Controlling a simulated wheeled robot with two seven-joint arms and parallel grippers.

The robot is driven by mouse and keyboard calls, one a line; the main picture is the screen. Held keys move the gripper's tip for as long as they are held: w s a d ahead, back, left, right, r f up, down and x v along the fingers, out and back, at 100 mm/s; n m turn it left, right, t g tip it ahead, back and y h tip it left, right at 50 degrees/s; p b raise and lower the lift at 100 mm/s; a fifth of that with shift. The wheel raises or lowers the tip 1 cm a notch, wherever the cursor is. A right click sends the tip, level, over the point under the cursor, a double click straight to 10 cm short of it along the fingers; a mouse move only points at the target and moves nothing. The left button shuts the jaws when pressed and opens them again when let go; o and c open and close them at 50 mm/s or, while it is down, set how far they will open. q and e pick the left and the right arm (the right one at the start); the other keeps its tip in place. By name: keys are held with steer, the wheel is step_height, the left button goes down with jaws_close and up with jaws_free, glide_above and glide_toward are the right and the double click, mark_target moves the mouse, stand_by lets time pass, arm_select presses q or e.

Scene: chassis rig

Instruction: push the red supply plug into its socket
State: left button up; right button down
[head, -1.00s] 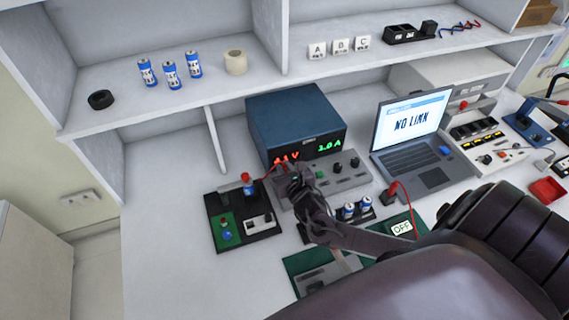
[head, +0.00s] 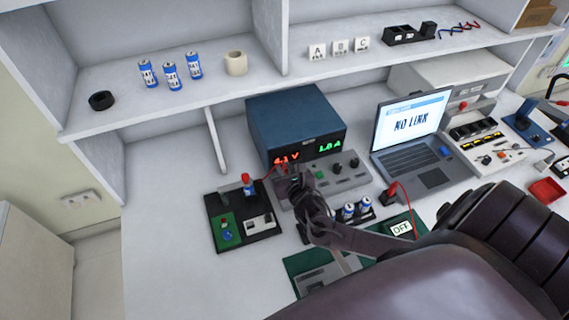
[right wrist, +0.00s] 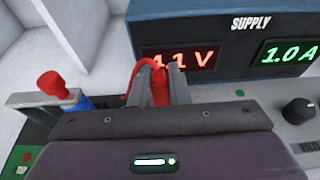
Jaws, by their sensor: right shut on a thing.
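The red supply plug (right wrist: 160,90) is between the fingers of my right gripper (right wrist: 157,82) in the right wrist view, with its red cable curving off to the left. In the head view my right gripper (head: 290,178) is at the front of the blue supply box (head: 290,115), over the left part of its grey control panel. It is shut on the plug. The socket is hidden by the gripper, so I cannot tell whether the plug touches it. My left gripper is not in view.
Left of the gripper stands a dark board (head: 225,232) with a red-topped blue part (head: 247,184). A laptop (head: 412,135) reading NO LINK stands to the right. Batteries (head: 349,210) and an OFF sign (head: 401,228) sit close by. The table's left part is clear.

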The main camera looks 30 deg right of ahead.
steer(key=shift+p, duration=0.45)
stand_by(0.9)
steer(key=shift+f+b, duration=0.7)
steer(key=shift+f, duration=0.2)
steer(key=shift+a+f, duration=0.1)
steer(key=shift+f, duration=0.15)
steer(key=shift+s+a+f+b, duration=0.25)
steer(key=shift+s+f+b, duration=0.1)
steer(key=shift+f+b, duration=0.15)
stand_by(0.3)
steer(key=shift+w+r+p, duration=0.25)
steer(key=shift+r+p, duration=0.05)
steer(key=shift+p, duration=0.4)
steer(key=shift+d, duration=0.1)
steer(key=shift+d+r, duration=0.15)
steer(key=shift+r, duration=0.1)
